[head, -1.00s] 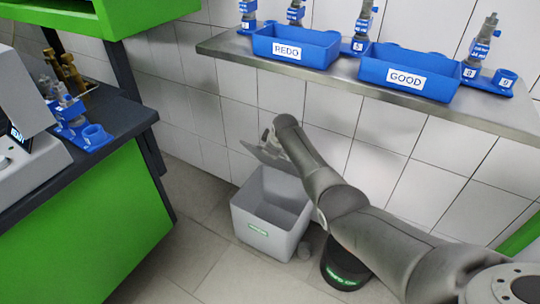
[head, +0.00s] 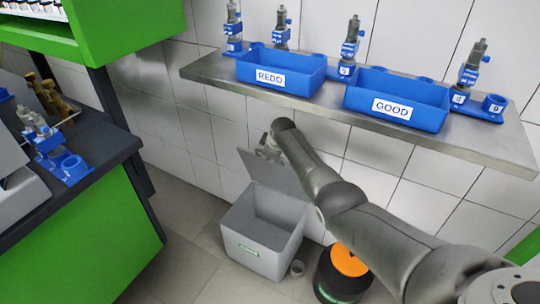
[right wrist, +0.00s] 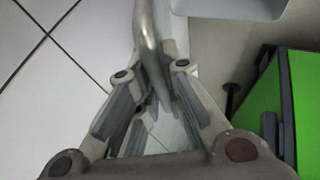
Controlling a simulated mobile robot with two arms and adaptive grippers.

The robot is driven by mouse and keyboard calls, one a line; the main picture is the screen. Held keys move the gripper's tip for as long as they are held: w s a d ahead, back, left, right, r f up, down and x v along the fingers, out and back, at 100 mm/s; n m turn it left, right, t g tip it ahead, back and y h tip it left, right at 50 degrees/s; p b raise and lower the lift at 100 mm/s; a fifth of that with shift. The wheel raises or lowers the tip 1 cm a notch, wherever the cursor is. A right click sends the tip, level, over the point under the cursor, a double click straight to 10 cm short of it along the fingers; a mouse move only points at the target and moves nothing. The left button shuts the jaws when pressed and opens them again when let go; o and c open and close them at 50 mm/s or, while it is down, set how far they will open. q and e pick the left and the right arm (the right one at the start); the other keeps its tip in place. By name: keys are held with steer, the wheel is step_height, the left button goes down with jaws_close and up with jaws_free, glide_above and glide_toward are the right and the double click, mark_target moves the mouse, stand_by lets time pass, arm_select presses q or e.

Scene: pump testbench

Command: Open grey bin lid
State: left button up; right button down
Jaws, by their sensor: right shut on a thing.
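The grey bin (head: 256,245) stands on the floor by the tiled wall, with a green label on its front. Its lid (head: 277,171) is raised and leans back steeply, so the bin's inside shows. My right gripper (head: 267,150) is at the upper left edge of the lid, partly hidden by my own arm. In the right wrist view, its fingers (right wrist: 155,100) are shut around a thin grey bar-like part (right wrist: 150,40), which appears to belong to the lid. My left gripper is not in view.
A black bin with an orange top (head: 348,262) stands right of the grey bin. Above is a metal shelf (head: 205,68) with blue REDO (head: 310,75) and GOOD (head: 425,113) boxes. A green-sided bench (head: 95,250) stands left.

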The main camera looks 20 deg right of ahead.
steer(key=c, duration=1.5)
jaws_free()
steer(key=shift+r, duration=0.1)
steer(key=shift+v, duration=3.7)
